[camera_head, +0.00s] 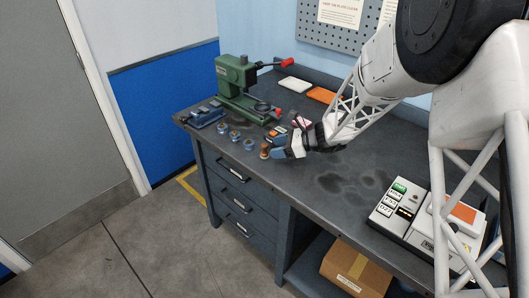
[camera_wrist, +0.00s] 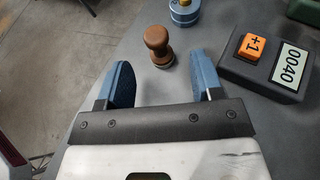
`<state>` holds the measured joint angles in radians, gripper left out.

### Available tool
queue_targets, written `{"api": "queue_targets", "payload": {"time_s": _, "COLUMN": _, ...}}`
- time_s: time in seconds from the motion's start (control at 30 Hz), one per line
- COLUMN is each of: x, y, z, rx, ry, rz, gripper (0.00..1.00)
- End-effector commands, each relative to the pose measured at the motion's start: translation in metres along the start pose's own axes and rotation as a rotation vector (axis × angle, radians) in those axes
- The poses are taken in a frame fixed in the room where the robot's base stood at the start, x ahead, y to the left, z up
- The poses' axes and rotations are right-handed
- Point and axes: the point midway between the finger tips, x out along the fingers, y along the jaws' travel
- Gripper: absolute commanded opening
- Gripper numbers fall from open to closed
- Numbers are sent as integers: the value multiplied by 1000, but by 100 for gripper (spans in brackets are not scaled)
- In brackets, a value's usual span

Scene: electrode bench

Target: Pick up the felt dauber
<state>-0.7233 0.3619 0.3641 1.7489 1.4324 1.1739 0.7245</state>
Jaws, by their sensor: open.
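The felt dauber (camera_wrist: 157,44) has a round brown wooden knob and a wider base, and stands upright on the dark bench. In the head view the dauber (camera_head: 264,152) is near the bench's front edge, beside my gripper's tips. My gripper (camera_wrist: 164,84) is open, with its two blue fingers apart and nothing between them. In the wrist view the dauber is just ahead of the fingertips, roughly midway between them. In the head view my gripper (camera_head: 280,149) is low over the bench.
A dark counter box (camera_wrist: 265,70) with an orange +1 button and a 0040 label stands right of the dauber. A blue round piece (camera_wrist: 184,12) is just beyond it. A green press (camera_head: 238,85) stands further back. A control box (camera_head: 400,205) is at the right.

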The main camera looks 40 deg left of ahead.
Motion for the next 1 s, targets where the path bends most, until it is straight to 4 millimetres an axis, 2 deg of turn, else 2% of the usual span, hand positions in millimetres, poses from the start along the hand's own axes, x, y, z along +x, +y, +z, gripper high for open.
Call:
{"api": "queue_targets", "payload": {"time_s": 0.17, "x": 11, "y": 1, "z": 0, "rx": 0, "ry": 1, "rz": 2, "gripper": 60}}
{"api": "queue_targets", "payload": {"time_s": 0.5, "x": 46, "y": 2, "z": 1, "rx": 0, "ry": 0, "rz": 2, "gripper": 60}}
{"api": "queue_targets", "payload": {"time_s": 1.0, "x": 52, "y": 1, "z": 1, "rx": 0, "ry": 0, "rz": 0, "gripper": 60}}
